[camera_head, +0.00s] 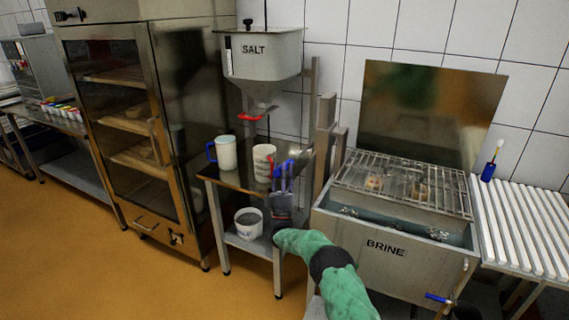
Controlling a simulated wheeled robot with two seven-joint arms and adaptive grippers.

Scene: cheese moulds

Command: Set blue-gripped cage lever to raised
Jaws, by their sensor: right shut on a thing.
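The brine tank (335,222), marked BRINE, stands right of centre. Its wire cage (440,190) lies level across the top of the tank, with pale cheese pieces showing through the bars. The blue grip (290,164) of the cage lever shows left of the tank, partly hidden by my gripper. The lever's shaft cannot be made out clearly. My right gripper (283,174), on its green-sleeved arm from below, reaches up there and is shut on the blue grip. My left gripper is not in view.
The SALT hopper (262,55) hangs above. A slatted rack (520,225) stands right of the tank.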

